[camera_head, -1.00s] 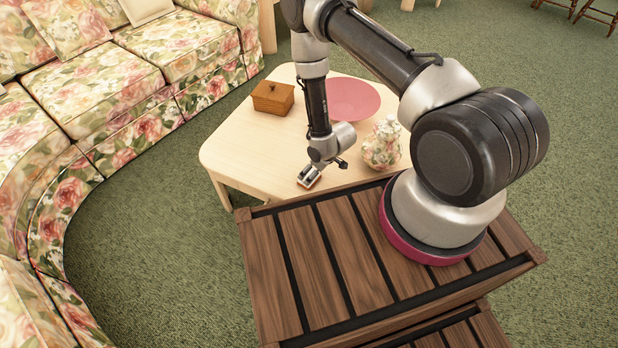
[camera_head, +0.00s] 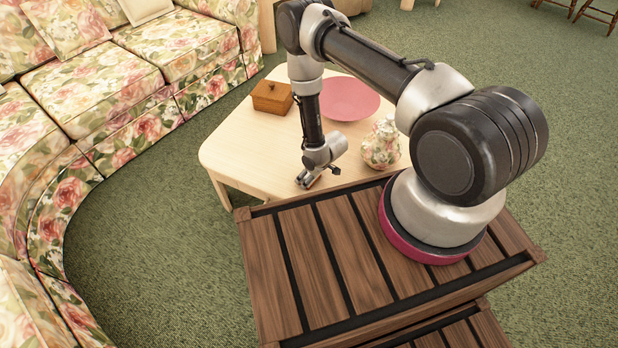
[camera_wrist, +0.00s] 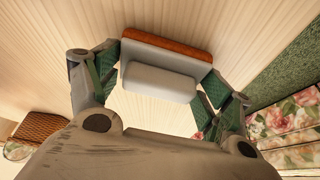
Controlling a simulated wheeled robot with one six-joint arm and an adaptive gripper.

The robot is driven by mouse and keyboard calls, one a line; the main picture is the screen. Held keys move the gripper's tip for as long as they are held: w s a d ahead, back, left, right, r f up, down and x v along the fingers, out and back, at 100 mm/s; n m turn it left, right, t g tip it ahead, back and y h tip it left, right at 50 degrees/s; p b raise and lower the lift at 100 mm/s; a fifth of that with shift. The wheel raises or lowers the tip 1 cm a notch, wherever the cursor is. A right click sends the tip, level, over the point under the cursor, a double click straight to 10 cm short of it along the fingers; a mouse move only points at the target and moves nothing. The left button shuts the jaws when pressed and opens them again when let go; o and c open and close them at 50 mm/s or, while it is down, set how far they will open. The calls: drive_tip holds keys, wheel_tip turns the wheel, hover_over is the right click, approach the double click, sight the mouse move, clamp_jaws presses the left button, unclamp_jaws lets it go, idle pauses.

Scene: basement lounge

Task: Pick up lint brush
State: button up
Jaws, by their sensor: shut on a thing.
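The lint brush (camera_wrist: 160,82) shows in the wrist view as a pale grey block with an orange-brown strip along its far edge. My gripper (camera_wrist: 161,70) has a finger on each side of it and is shut on it. In the head view my gripper (camera_head: 305,184) points down at the near edge of the light wooden table (camera_head: 235,155). The brush can hardly be made out there, and I cannot tell whether it touches the tabletop.
On the table are a brown lidded box (camera_head: 272,97), a pink bowl (camera_head: 349,98) and a floral jar (camera_head: 381,146), which stands right of my gripper. A floral sofa (camera_head: 95,95) curves along the left. The table's left part is clear.

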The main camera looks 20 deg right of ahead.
wheel_tip(320, 180, up, 10)
drive_tip(key=shift+r, duration=0.1)
idle(0.5)
